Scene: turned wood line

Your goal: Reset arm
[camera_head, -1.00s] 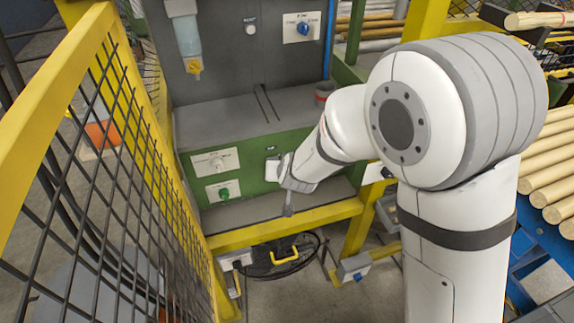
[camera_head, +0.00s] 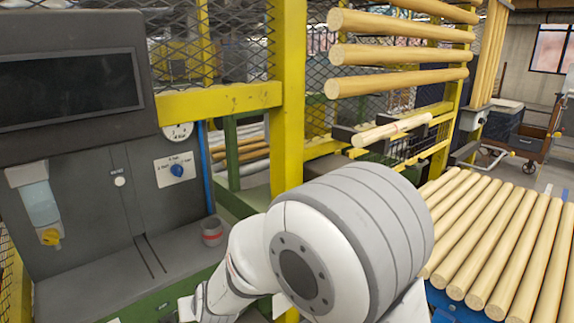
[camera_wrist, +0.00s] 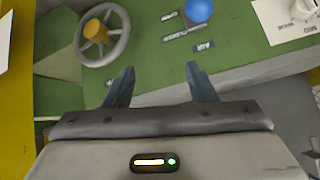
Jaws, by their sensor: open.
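My gripper (camera_wrist: 158,85) is open and empty in the wrist view, its two dark fingers apart. It faces a green machine panel (camera_wrist: 165,65). A grey handwheel (camera_wrist: 125,42) with a yellow hub is beyond the left finger, and a blue knob (camera_wrist: 199,10) is at the top. The fingers appear apart from both. In the head view my white arm reaches to the lower left, and the gripper's fingers are hidden or out of frame.
A dark machine with a screen (camera_head: 70,87) and a blue selector knob (camera_head: 177,170) stands at left. A yellow post (camera_head: 287,90) rises behind my arm. Turned wooden rods (camera_head: 490,240) lie on a blue stand at right.

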